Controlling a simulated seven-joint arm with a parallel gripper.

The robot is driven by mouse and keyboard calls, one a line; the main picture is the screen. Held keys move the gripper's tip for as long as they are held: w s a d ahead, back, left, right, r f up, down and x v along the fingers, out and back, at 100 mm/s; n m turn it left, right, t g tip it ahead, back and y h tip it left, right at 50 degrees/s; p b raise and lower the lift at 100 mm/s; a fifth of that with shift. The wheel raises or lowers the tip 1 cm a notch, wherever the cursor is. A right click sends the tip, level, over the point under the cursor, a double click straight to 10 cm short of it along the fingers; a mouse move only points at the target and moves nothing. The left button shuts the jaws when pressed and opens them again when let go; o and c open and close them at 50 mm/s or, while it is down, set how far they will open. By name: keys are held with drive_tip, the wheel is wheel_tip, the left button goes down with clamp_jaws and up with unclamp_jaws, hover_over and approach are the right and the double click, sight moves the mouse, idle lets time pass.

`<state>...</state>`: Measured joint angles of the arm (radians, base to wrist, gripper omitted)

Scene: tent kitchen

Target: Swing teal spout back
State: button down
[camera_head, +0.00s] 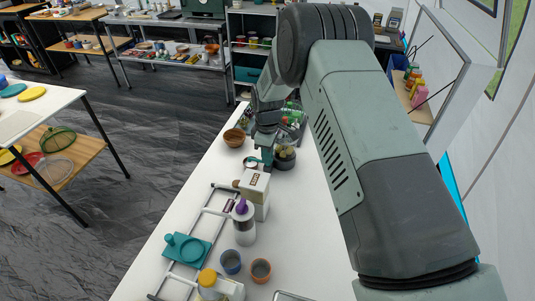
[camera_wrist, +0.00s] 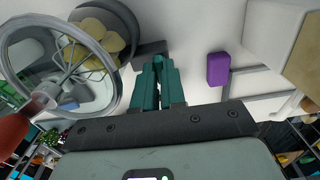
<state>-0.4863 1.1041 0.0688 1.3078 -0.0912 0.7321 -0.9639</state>
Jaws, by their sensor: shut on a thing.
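My arm covers the right of the table in the head view.
In the wrist view a ring with spokes (camera_wrist: 60,65) and a bowl of yellow pieces (camera_wrist: 98,38) are close at left.

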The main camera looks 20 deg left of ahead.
drive_tip(key=n, duration=0.5)
drive_tip(key=shift+w, duration=0.1)
drive_tip(key=n, duration=0.5)
drive_tip(key=shift+n, duration=0.3)
drive_tip(key=n, duration=0.3)
drive_tip(key=shift+d+n, duration=0.1)
drive_tip(key=shift+n, duration=2)
drive_tip(key=c, duration=1.5)
unclamp_jaws()
wheel_tip(320, 180, up, 11)
drive_tip(key=shift+f, duration=0.1)
